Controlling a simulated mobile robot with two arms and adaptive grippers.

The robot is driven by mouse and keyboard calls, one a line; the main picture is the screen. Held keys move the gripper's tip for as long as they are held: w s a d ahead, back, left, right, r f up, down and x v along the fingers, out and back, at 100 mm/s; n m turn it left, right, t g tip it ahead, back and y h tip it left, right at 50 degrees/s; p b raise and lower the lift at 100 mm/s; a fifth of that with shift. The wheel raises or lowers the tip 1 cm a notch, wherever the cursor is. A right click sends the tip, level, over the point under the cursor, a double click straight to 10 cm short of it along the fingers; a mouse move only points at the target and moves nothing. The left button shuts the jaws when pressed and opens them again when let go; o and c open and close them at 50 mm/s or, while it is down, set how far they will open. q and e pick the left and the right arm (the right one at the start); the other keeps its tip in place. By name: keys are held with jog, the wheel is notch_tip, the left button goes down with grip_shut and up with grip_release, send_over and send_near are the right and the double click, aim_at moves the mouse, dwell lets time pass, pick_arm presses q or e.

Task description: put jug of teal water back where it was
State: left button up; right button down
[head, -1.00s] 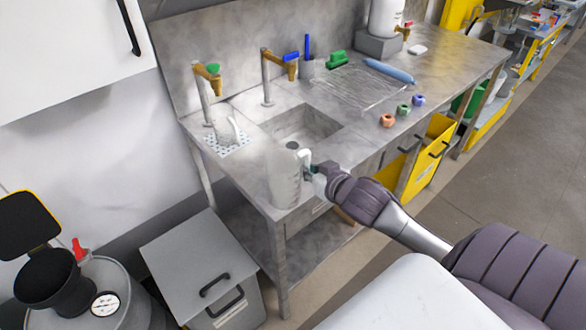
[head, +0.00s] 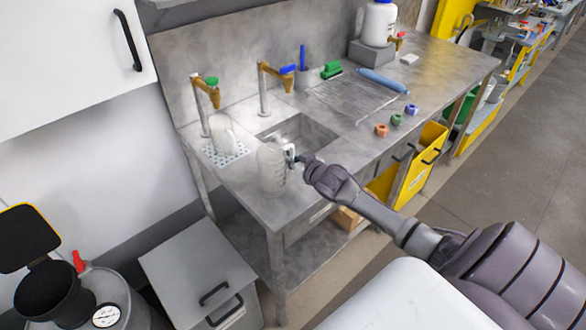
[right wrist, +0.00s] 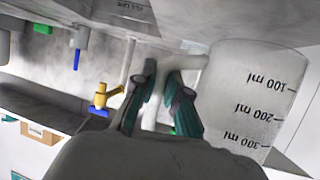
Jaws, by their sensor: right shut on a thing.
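A translucent graduated jug (head: 271,166) is at the left front of the metal bench (head: 245,192), beside the sink. My right gripper (head: 297,161) is shut on its handle from the right. In the right wrist view the jug (right wrist: 245,100) shows black ml marks, upside down in the picture, and the gripper fingers (right wrist: 162,85) close around its handle. I see no teal colour in it. Whether its base touches the bench I cannot tell. A second whitish jug (head: 222,131) stands on the dotted drain mat (head: 228,155). My left gripper is not in view.
The sink (head: 300,132) lies behind the held jug, with a green-handled tap (head: 207,88) and a blue-handled tap (head: 275,72) at the back. Small coloured rings (head: 396,119) lie on the right front. A grey bin (head: 195,265) stands below left.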

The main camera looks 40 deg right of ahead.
jog(key=f, duration=0.3)
jog(key=shift+s+f+p, duration=0.2)
jog(key=shift+p, duration=0.1)
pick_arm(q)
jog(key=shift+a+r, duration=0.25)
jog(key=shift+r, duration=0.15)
pick_arm(e)
jog(key=shift+f, duration=0.15)
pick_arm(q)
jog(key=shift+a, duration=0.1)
pick_arm(e)
jog(key=shift+f, duration=0.1)
jog(key=shift+f, duration=0.15)
jog(key=c, duration=1.2)
grip_release()
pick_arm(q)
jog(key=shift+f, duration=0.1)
